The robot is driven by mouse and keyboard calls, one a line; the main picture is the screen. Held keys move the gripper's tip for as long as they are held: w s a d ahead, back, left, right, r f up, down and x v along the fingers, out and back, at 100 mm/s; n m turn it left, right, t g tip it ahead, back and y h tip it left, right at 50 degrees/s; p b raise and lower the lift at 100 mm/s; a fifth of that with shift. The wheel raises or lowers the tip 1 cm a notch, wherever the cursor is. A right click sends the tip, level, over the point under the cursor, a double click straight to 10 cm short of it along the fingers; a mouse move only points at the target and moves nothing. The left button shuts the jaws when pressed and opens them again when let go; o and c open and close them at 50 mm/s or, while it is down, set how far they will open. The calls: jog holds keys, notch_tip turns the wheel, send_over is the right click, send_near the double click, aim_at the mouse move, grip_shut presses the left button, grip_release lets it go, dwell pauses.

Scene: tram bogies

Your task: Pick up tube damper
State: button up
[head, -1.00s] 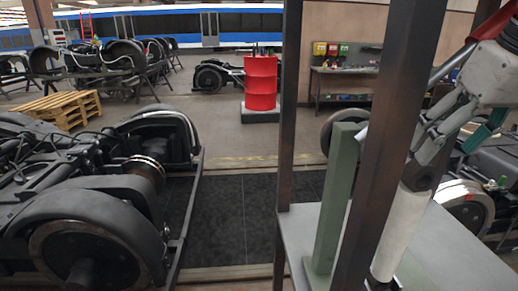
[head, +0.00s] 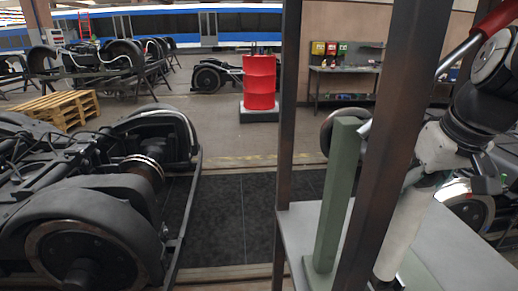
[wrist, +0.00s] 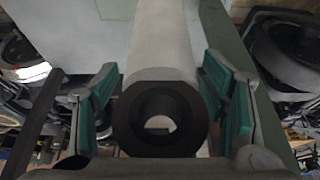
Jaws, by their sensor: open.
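The tube damper, a white cylinder (head: 405,235), rises from the grey bench at the right in the head view. In the wrist view its dark, hollow ring end (wrist: 125,120) faces me, and its pale body (wrist: 160,45) runs away behind it. My gripper (wrist: 163,95) is open, with one green-padded finger on each side of the tube. Gaps show between the pads and the tube. In the head view my gripper (head: 415,175) is at the tube's upper end, partly hidden by a dark post. The tube's foot is partly hidden too.
A green upright (head: 333,195) stands on the grey bench (head: 460,255), close left of the tube. A dark frame post (head: 385,130) crosses in front. A red-and-silver rod (head: 460,52) slants above. A bogie (head: 95,225) fills the left; dark floor mats (head: 240,215) are clear.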

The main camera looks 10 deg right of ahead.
jog(key=shift+w+f, duration=0.1)
jog(key=shift+f, duration=0.05)
grip_shut()
dwell(0.4)
